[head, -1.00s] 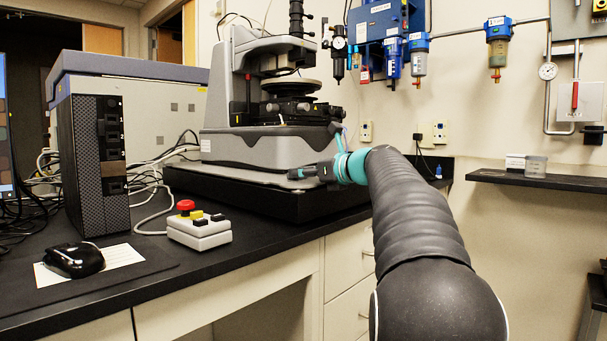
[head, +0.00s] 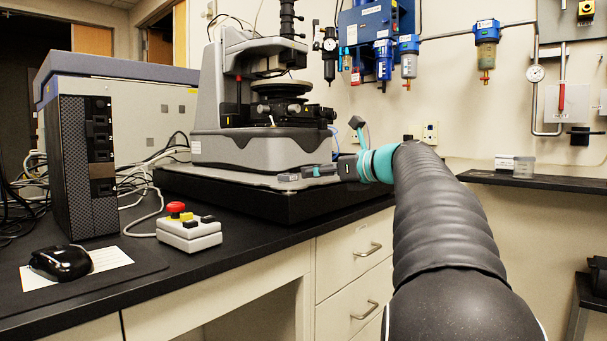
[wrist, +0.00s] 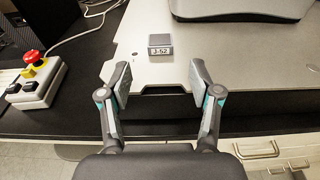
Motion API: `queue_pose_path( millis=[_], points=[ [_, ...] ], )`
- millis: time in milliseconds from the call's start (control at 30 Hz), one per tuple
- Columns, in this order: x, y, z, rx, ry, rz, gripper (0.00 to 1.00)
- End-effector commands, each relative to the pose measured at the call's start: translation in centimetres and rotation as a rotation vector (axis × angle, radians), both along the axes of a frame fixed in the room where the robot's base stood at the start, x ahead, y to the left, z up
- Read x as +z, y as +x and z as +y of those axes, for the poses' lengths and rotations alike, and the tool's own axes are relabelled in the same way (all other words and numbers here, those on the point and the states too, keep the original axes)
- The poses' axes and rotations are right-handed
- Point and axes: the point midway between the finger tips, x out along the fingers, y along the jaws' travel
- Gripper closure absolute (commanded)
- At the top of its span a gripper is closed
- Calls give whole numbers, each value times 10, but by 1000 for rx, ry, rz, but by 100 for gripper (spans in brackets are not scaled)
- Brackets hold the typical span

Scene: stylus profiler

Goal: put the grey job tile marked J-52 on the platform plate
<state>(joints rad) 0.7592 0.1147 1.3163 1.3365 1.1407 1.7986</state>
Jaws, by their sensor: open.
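The grey job tile marked J-52 (wrist: 160,44) lies on the light grey platform plate (wrist: 135,65) under the profiler, near the plate's front edge, label towards me. In the wrist view my gripper (wrist: 160,78) is open and empty. Its two fingers stand apart, left and right of the tile's line, with their tips short of the tile and not touching it.
The profiler (head: 250,150) stands on the plate behind the tile. A button box with a red stop (head: 188,232) and a mouse (head: 62,262) are on the black bench to the left. Drawers (head: 350,255) are below. A shelf (head: 545,181) is at the right.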

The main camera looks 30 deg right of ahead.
Motion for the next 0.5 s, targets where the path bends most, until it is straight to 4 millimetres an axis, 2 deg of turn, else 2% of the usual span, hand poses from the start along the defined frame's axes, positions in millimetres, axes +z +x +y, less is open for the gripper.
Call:
queue_pose_path(
  millis=[100, 200, 500],
  points=[
    [3, -18, -7, -3, -1, 0, 37],
    [5, -28, -11, -2, -1, 0, 37],
    [6, -37, -13, 0, -1, 0, 37]
  ],
)
